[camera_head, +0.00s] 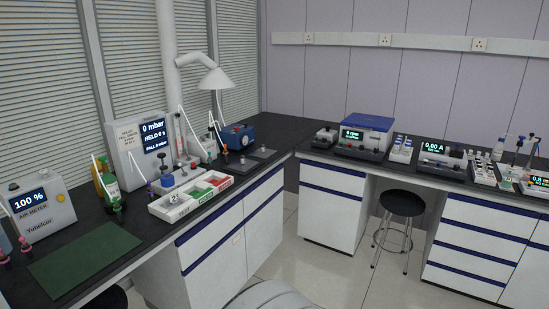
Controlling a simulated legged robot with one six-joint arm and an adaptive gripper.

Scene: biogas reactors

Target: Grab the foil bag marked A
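I cannot make out a foil bag marked A in the head view; small items on the benches are too small to read. My gripper is not in view. A small round item marked 2 (174,199) shows at the white tray.
A black stool (402,203) stands before the right bench (330,166), which carries several instruments.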

